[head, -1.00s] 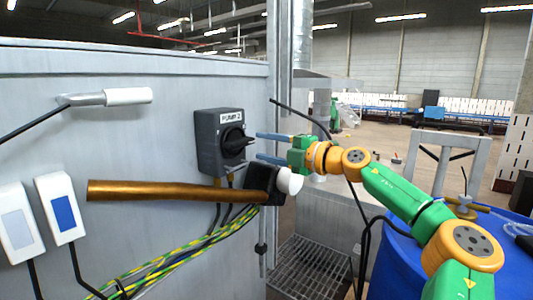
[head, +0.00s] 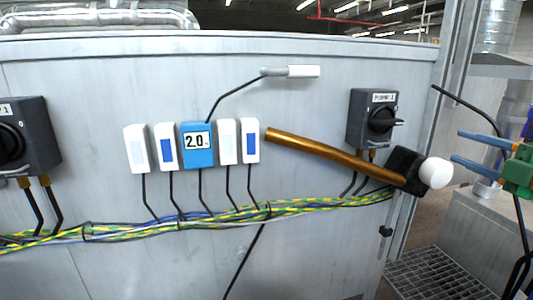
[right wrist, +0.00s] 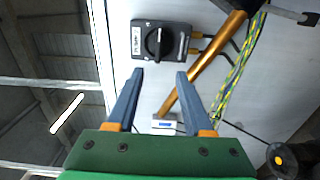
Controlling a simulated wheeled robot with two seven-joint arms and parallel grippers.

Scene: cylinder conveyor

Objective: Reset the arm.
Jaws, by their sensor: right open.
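My right gripper (head: 457,147) is at the right edge of the head view, its two blue fingers spread apart and pointing left. Nothing is between the fingers. In the right wrist view the open fingers (right wrist: 160,73) point towards a dark rotary switch (right wrist: 160,42) on the panel, with a visible gap. The same switch (head: 374,119) is left of the gripper in the head view. Only the green front part of my right arm shows in the head view. My left gripper is not seen in either view.
A copper-coloured bar (head: 330,152) crosses below the switch to a black block (head: 405,170) with a white round end, close to my gripper. A cable bundle (head: 220,216) and several small boxes sit on the grey panel (head: 320,235). A metal grating (head: 430,276) lies lower right.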

